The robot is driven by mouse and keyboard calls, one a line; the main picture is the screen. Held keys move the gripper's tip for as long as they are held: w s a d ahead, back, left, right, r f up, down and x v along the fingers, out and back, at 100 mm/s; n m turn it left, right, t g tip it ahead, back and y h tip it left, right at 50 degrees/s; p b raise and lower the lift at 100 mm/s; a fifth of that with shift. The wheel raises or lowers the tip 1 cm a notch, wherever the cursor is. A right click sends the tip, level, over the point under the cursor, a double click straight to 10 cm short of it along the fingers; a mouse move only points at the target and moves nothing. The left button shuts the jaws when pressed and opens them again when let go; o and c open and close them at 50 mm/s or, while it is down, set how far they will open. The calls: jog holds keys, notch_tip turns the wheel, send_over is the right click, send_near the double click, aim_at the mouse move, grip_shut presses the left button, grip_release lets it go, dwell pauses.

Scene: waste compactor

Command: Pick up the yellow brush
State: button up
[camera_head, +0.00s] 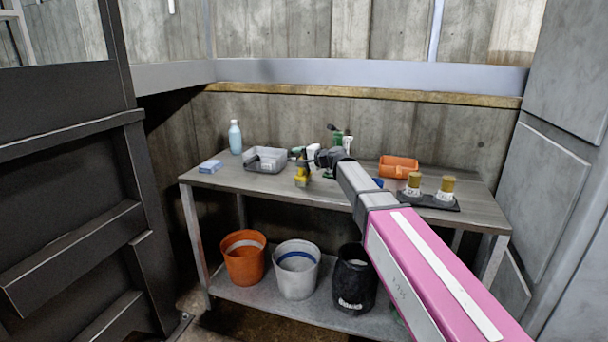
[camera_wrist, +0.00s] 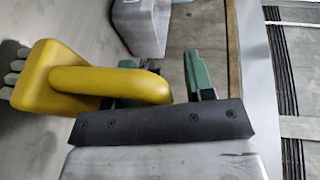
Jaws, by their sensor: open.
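The yellow brush (camera_head: 301,176) is near the front edge of the workbench in the head view, just below the end of my arm. In the wrist view the yellow brush (camera_wrist: 75,78) fills the left side, with its rounded handle reaching right and pale bristle tufts at the far left. My gripper (camera_wrist: 168,78) is open, with green-tipped fingers apart. The handle overlaps the left finger and hides part of it. I cannot tell whether they touch.
The workbench (camera_head: 225,178) also holds a grey tray (camera_head: 265,168), a blue bottle (camera_head: 235,137), a blue sponge (camera_head: 210,167), an orange container (camera_head: 398,166) and two brushes on a dark tray (camera_head: 431,204). Buckets stand on the lower shelf (camera_head: 235,290).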

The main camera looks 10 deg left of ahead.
grip_shut()
jog(key=shift+r, duration=0.1)
